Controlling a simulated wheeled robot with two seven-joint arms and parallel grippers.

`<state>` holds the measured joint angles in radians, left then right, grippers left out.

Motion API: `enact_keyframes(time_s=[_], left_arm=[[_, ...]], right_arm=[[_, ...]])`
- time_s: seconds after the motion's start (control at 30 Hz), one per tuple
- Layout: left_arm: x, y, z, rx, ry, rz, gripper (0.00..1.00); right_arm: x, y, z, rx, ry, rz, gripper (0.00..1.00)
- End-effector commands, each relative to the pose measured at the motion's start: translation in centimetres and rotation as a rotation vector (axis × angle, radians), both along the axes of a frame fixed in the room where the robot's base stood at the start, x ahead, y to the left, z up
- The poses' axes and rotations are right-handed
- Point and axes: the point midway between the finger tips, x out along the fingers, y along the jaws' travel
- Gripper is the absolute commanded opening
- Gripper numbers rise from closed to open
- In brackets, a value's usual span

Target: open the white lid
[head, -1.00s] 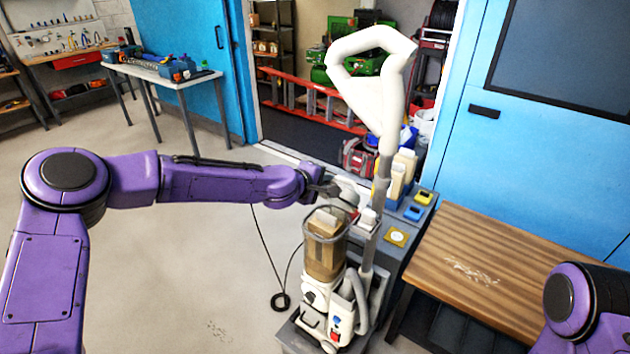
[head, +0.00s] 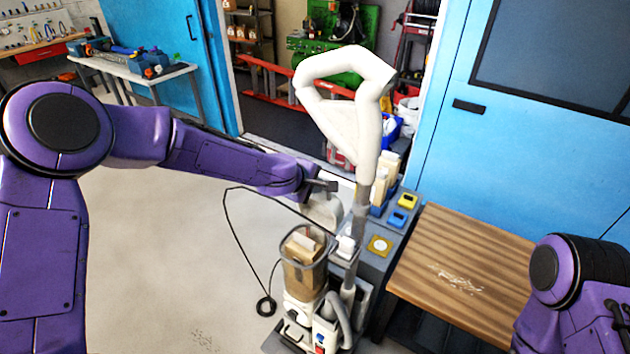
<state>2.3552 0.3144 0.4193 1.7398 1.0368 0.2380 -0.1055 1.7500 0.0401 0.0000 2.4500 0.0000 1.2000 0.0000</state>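A tall white and grey machine (head: 298,312) stands on the floor in the middle of the head view, with a white loop handle (head: 368,130) above it. Its clear canister (head: 303,278) has brown contents, and its top looks uncovered. A pale, rounded piece that looks like the white lid (head: 322,212) is raised and tilted above the canister's back right. My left gripper (head: 326,187) is at the upper edge of this lid, seemingly touching it. Its fingers are too small and overlapped to read. My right arm shows at the lower right, its gripper out of view.
A grey cabinet (head: 388,235) with blue and yellow items stands right behind the machine. A wooden bench (head: 465,265) is to its right. A black cable (head: 240,240) loops to the floor at left.

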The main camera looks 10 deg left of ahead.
Motion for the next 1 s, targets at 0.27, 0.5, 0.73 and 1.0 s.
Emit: enact_keyframes(time_s=[0.27,0.5,0.73,1.0], left_arm=[[-0.5,-0.1,-1.0,-0.002,0.02,-0.002,0.25],[-0.5,-0.1,-0.7,0.0,0.015,-0.004,0.31],[-3.2,0.9,2.5,-0.001,0.006,-0.004,0.31],[-7.1,2.2,6.2,0.001,0.008,-0.004,0.31]], right_arm=[[0.0,0.0,-0.1,0.0,0.0,0.0,0.43],[0.0,0.0,-0.1,0.0,0.0,0.0,0.43],[0.0,0.0,-0.1,0.0,0.0,0.0,0.43],[0.0,0.0,-0.1,0.0,0.0,0.0,0.43]])
